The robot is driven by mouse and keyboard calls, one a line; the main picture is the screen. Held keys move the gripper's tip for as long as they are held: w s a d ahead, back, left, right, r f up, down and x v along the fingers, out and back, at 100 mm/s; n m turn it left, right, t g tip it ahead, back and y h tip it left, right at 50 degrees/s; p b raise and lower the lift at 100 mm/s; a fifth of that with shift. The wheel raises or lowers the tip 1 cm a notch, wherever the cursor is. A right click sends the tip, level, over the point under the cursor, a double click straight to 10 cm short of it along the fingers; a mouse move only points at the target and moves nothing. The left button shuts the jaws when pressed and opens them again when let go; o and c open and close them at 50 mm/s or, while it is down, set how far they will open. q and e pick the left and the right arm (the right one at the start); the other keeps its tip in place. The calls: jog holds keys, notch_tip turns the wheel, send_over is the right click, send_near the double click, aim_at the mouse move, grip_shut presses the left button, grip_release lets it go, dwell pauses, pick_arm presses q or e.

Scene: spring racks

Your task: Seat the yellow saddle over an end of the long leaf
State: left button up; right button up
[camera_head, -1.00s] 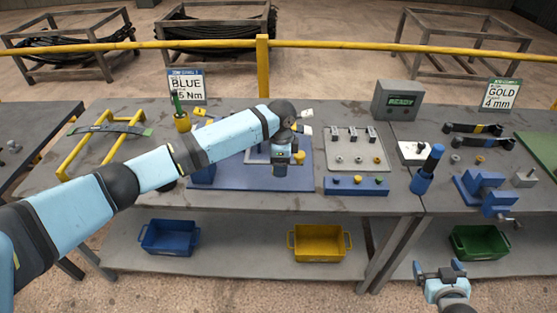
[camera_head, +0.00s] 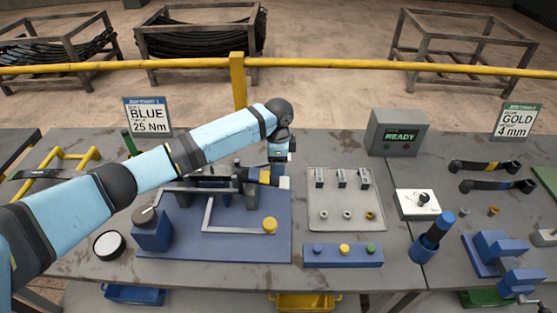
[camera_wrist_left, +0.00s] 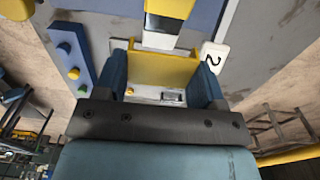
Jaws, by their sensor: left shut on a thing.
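The long leaf (camera_head: 215,181) lies dark across the fixture on the blue base plate (camera_head: 215,247), with a yellow band near its right end. In the left wrist view the banded leaf (camera_wrist_left: 162,24) runs down toward the yellow saddle (camera_wrist_left: 163,68). The saddle sits between the two blue fingers of my left gripper (camera_wrist_left: 162,80), which is shut on it. In the head view this gripper (camera_head: 280,158) is by the leaf's right end, and the saddle is hidden there. I cannot tell whether saddle and leaf touch. My right gripper is not in view.
A yellow-topped post (camera_head: 269,226) stands at the plate's front right. A grey parts board (camera_head: 344,213), a blue button box (camera_head: 343,256) and a READY display (camera_head: 397,133) are to the right.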

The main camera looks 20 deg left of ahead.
pick_arm(q)
jog(key=shift+w, duration=0.25)
jog(key=shift+r, duration=0.15)
jog(key=shift+s+r, duration=0.15)
jog(key=shift+s, duration=0.1)
jog(key=shift+w, duration=0.1)
jog(key=shift+r+p, duration=0.1)
jog(key=shift+p, duration=0.65)
jog(key=shift+f+b, duration=0.45)
jog(key=shift+f, duration=0.4)
jog(key=shift+f+b, duration=0.55)
jog(key=shift+f, duration=1.35)
